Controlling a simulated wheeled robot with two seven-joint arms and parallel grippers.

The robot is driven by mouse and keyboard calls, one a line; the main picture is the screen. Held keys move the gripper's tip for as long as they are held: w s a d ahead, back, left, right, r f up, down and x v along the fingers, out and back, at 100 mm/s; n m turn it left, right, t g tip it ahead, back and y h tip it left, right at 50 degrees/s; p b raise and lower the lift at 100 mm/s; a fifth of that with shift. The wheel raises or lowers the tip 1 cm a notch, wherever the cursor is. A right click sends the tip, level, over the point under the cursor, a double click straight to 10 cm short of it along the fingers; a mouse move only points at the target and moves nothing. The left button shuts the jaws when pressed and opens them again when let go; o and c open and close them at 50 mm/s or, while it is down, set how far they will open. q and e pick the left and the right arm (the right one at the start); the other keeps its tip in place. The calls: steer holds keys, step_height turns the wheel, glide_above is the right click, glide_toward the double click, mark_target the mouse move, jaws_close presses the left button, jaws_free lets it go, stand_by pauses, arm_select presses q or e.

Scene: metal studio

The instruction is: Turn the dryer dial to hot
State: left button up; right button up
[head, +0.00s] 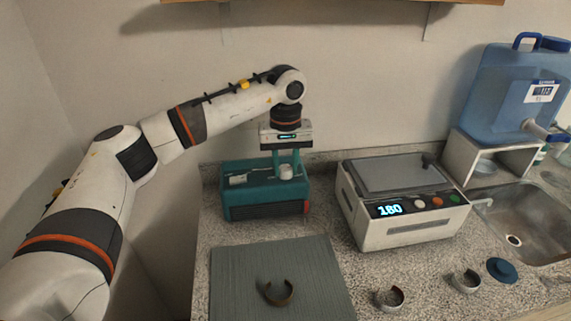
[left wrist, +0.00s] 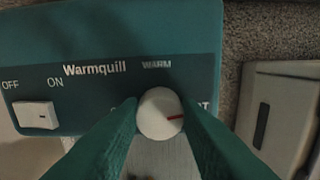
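The dryer (head: 255,207) is a teal box labelled Warmquill, standing at the back left of the counter; its panel also shows in the left wrist view (left wrist: 120,25). Its round white dial (left wrist: 158,113) has a red mark pointing right, towards a label of which only a final T shows. WARM is printed above the dial; the label at its left is mostly hidden by a finger. My left gripper (head: 287,172) points down over the dryer, its teal fingers on both sides of the dial, apparently touching it. My right gripper is not in view.
A white OFF/ON switch (left wrist: 36,115) sits left of the dial. A white machine reading 180 (head: 400,200) stands right of the dryer. A grey mat (head: 240,270) with a dark open ring (head: 279,299) lies in front. A sink (head: 530,215) and blue water container (head: 500,95) are at the right.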

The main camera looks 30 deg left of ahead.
mark_target(285, 168)
arm_select(q)
steer(key=o, duration=0.4)
steer(key=shift+r, duration=0.1)
step_height(285, 168, up, 8)
steer(key=shift+f+b, duration=0.25)
steer(key=shift+b, duration=0.3)
